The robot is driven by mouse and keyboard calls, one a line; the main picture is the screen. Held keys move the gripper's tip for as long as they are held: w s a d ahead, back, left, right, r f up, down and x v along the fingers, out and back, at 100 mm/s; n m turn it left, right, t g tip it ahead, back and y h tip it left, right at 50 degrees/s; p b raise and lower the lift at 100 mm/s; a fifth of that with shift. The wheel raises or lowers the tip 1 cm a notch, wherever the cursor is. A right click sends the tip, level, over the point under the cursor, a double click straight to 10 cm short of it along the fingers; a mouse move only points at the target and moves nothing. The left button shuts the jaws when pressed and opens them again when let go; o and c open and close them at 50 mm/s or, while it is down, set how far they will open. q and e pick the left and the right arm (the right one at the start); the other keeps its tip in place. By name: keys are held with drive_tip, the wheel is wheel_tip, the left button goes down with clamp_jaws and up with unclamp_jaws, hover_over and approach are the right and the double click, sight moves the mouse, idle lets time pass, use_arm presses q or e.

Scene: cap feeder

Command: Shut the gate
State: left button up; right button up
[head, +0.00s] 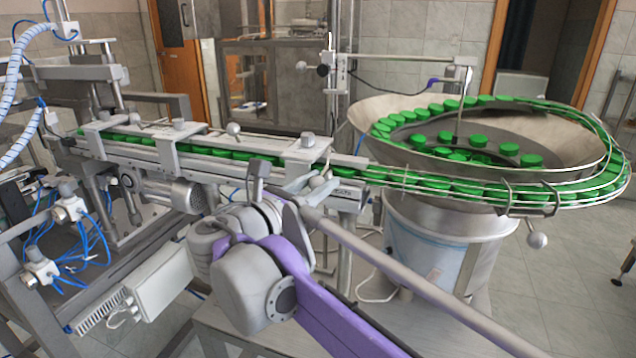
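The cap track (225,160) runs from the bowl feeder (365,120) toward the left and carries a row of green caps (245,155). A small plate with a ball knob (316,182), which looks like the gate, sits on the near side of the track beside a short label (345,190). I cannot tell whether it is open or shut. My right gripper (270,186) is close to the near side of the track, just left of the knob. Its fingers are partly hidden by its own wrist, so contact and opening cannot be told. My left gripper is not in view.
Clamp brackets (110,132) and ball knobs (233,129) stick up from the track. Guide rails (440,185) curve around the bowl. Blue hoses and fittings (70,210) crowd the left side.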

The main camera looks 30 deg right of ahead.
clamp_jaws()
idle(1.0)
